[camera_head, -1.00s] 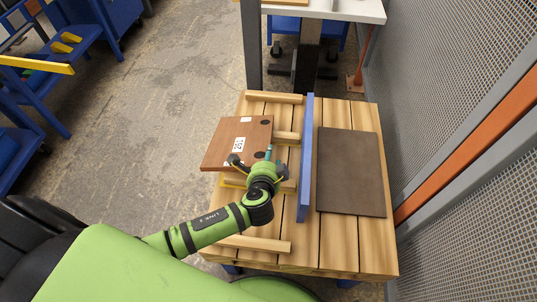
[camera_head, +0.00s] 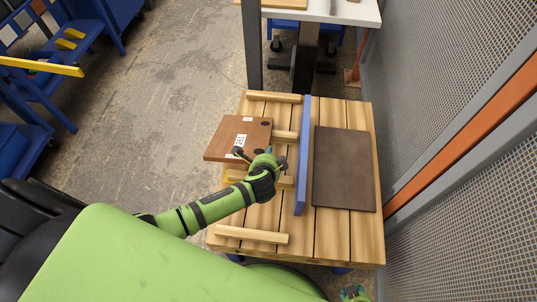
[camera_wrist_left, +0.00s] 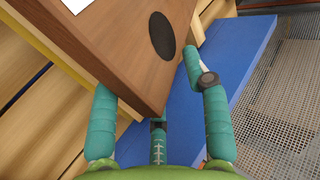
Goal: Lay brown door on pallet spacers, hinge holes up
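The brown door (camera_head: 228,138), a reddish-brown panel with a white label and dark round hinge holes facing up, is at the left of the pallet (camera_head: 333,235). Its right part is over the wooden spacers (camera_head: 285,136) and its left part juts past the pallet edge. Whether it rests fully on the spacers is hard to tell. My left gripper (camera_head: 263,157) is at its near right corner; in the wrist view the teal fingers (camera_wrist_left: 155,95) are spread around the door corner (camera_wrist_left: 135,65), with no clear grip. A green part, probably my right gripper (camera_head: 355,293), shows at the bottom edge, mostly cut off.
A blue upright board (camera_head: 303,160) stands right of the door, close to my left gripper. A dark brown panel (camera_head: 344,168) lies flat on the pallet's right side. Mesh fencing (camera_head: 440,70) is to the right. Bare floor (camera_head: 150,100) lies left of the pallet.

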